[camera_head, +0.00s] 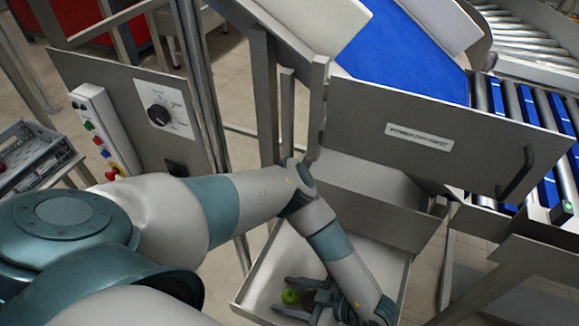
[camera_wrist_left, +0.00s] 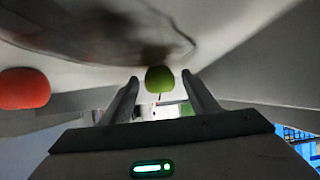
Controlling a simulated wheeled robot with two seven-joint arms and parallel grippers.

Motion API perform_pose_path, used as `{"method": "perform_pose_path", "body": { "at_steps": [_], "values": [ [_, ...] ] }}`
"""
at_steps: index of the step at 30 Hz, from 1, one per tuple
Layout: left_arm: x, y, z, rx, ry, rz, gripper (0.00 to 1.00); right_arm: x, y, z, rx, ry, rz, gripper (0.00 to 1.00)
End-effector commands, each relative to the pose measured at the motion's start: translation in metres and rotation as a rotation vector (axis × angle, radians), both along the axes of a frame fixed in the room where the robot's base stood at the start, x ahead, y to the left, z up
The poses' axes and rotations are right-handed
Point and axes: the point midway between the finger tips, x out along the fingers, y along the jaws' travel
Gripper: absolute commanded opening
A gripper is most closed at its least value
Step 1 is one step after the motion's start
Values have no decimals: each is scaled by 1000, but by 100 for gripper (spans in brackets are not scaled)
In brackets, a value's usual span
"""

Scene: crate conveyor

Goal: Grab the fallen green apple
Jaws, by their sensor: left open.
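The green apple (camera_head: 290,297) lies inside the pale metal bin (camera_head: 262,262) at the lower middle of the head view. My left gripper (camera_head: 280,296) reaches down into this bin with its jaws open, one finger on each side of the apple. In the left wrist view the green apple (camera_wrist_left: 159,79) shows in the gap between the two fingertips (camera_wrist_left: 160,80). I cannot tell whether either finger touches it. My right gripper is not in view.
A red round fruit (camera_wrist_left: 24,88) shows at the left of the wrist view. The bin's walls stand close around my gripper. Above it are a grey panel (camera_head: 375,110) with a handle and a blue conveyor belt (camera_head: 400,50). A button box (camera_head: 100,130) stands at left.

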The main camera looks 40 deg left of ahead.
Motion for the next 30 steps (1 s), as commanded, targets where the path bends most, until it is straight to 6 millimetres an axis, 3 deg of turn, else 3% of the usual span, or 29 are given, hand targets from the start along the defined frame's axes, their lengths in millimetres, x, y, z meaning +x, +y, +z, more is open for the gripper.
{"method": "perform_pose_path", "body": {
  "at_steps": [12, 18, 30],
  "values": [
    [0, 0, 0, 0, 0, 0, 55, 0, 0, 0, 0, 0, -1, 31],
    [0, 0, 0, 0, 0, 0, 12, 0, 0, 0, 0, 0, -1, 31],
    [0, -1, 4, 0, 0, 0, 12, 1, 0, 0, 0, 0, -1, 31]
  ]
}}
